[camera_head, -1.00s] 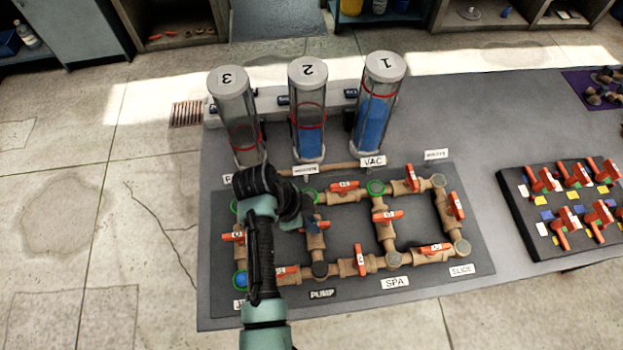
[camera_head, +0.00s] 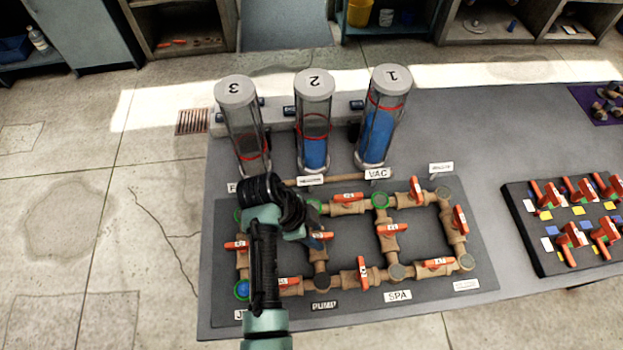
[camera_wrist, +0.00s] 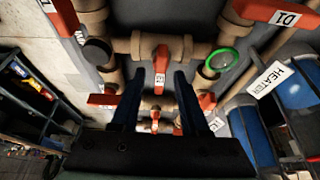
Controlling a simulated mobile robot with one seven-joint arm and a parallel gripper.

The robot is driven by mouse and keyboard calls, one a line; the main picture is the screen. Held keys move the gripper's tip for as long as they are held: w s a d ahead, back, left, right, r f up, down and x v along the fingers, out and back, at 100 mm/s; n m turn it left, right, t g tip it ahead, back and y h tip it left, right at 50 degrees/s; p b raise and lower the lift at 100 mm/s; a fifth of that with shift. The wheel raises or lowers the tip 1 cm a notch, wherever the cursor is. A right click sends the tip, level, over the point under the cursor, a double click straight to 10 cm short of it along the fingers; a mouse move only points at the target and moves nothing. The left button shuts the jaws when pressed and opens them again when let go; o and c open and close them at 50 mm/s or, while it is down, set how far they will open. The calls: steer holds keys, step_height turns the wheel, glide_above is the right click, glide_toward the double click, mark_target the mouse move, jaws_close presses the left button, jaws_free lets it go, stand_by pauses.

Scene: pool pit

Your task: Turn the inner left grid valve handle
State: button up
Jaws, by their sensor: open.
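The inner left grid valve handle (camera_head: 322,236) is a red lever with a white tag on the tan inner left pipe. It lies across the pipe, partly hidden by my gripper. In the wrist view this handle (camera_wrist: 160,66) points toward the camera, between the two fingers in the picture. My gripper (camera_wrist: 157,80) is open, with one dark blue finger on each side of the handle. I cannot tell whether the fingers touch it or how far they reach. In the head view my gripper (camera_head: 309,228) is over the inner left pipe, mostly hidden by my wrist.
Other red handles sit close by, including the upper pipe's handle (camera_head: 348,197) and the lower pipe's handle (camera_head: 363,270). A green ring (camera_wrist: 222,60) marks the pipe's far joint. Three clear cylinders (camera_head: 314,120) stand behind the board. A handle rack (camera_head: 530,250) lies at right.

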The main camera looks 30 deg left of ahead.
steer(key=v, duration=1.3)
steer(key=shift+p, duration=0.45)
steer(key=shift+f, duration=0.1)
